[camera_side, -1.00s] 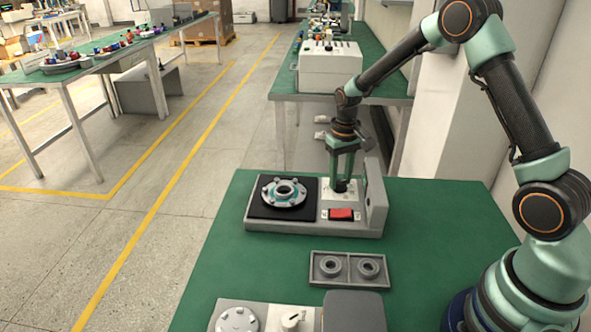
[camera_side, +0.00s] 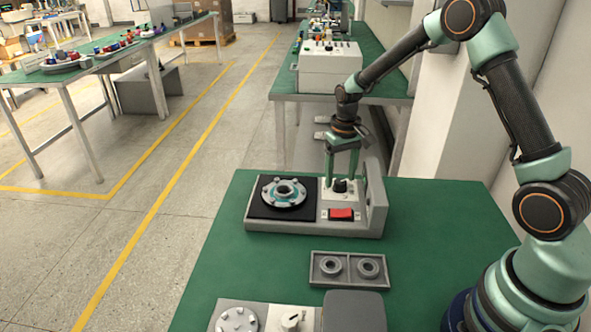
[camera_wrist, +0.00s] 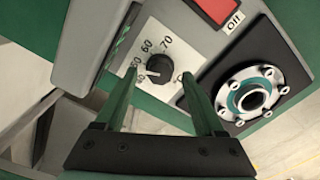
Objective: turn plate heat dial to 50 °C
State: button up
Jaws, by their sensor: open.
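The plate heat dial (camera_side: 340,186) is a small black knob on the white scale panel of the grey hot-plate unit (camera_side: 300,228). In the wrist view the dial (camera_wrist: 160,67) shows between and beyond my fingers, with numbers such as 60 and 70 around it. Its exact pointer setting is too small to read. My gripper (camera_side: 341,178) points down just above the dial. In the wrist view its two green fingers are apart, one to each side of the dial, and hold nothing. A silver-and-teal hub part (camera_side: 284,192) sits on the black plate.
A red switch (camera_side: 341,214) with an "Off" label is close beside the dial. A raised grey wall (camera_side: 376,200) stands at the unit's right. A grey two-pocket tray (camera_side: 348,269) with rings lies in front. Green table (camera_side: 230,265) is clear at left.

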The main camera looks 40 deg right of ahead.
aim_at(340, 181)
notch_tip(340, 181, up, 11)
jog(key=shift+r, duration=0.2)
dwell(0.4)
jog(key=s+a+r+n+t, duration=0.1)
jog(key=s+a+r, duration=0.3)
jog(key=s, duration=0.4)
jog(key=s+a+r+n+t, duration=0.2)
jog(key=s+a+r+t, duration=0.2)
jog(key=s, duration=0.4)
jog(key=shift+s+r+t, duration=0.3)
